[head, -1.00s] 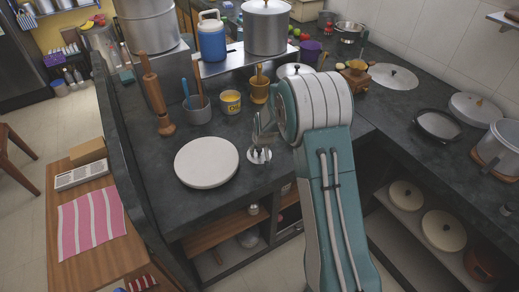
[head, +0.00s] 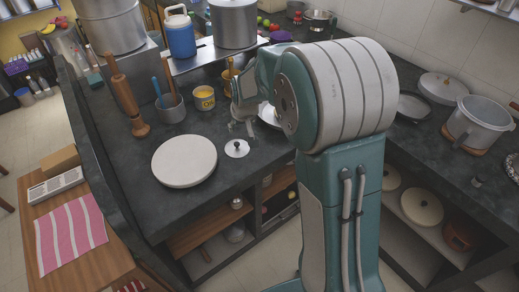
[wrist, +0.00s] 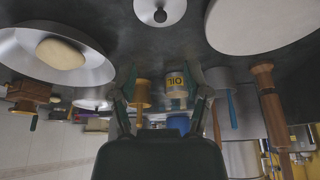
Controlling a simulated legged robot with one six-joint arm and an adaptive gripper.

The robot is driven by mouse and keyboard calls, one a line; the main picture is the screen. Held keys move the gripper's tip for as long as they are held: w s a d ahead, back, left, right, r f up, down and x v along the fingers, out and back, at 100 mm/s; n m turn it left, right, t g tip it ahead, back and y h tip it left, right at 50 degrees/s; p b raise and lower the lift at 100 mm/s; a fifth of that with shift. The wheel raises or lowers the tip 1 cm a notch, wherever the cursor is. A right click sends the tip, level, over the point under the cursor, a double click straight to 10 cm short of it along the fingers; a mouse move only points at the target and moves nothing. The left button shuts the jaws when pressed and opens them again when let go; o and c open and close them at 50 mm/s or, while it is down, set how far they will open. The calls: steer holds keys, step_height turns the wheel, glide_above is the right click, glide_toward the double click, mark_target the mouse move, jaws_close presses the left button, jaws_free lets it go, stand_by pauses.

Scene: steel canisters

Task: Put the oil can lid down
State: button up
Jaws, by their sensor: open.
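The oil can lid (head: 237,148), a small round steel lid with a dark knob, lies flat on the dark counter beside the white round board. It also shows at the top edge of the wrist view (wrist: 172,11). The yellow oil can (head: 204,98) stands upright behind it; the wrist view shows the can (wrist: 175,88) beyond my fingers. My gripper (head: 242,128) is open and empty, just behind the lid and apart from it. In the wrist view its two fingers (wrist: 165,88) are spread with nothing held between them. My arm hides part of the counter to the right.
The white round board (head: 184,161) lies left of the lid. A grey cup with utensils (head: 171,110), a wooden rolling pin (head: 127,107) and a brass mortar (head: 228,80) stand behind. A wide steel dish (wrist: 55,55) shows in the wrist view.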

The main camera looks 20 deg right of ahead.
steer(key=s+r, duration=0.4)
steer(key=s, duration=0.6)
steer(key=s+r, duration=0.5)
steer(key=s, duration=0.5)
steer(key=s+r+t, duration=0.1)
steer(key=s+r, duration=0.4)
steer(key=s, duration=0.5)
steer(key=shift+s+r+m, duration=0.15)
steer(key=shift+s+m, duration=0.15)
steer(key=shift+s, duration=0.1)
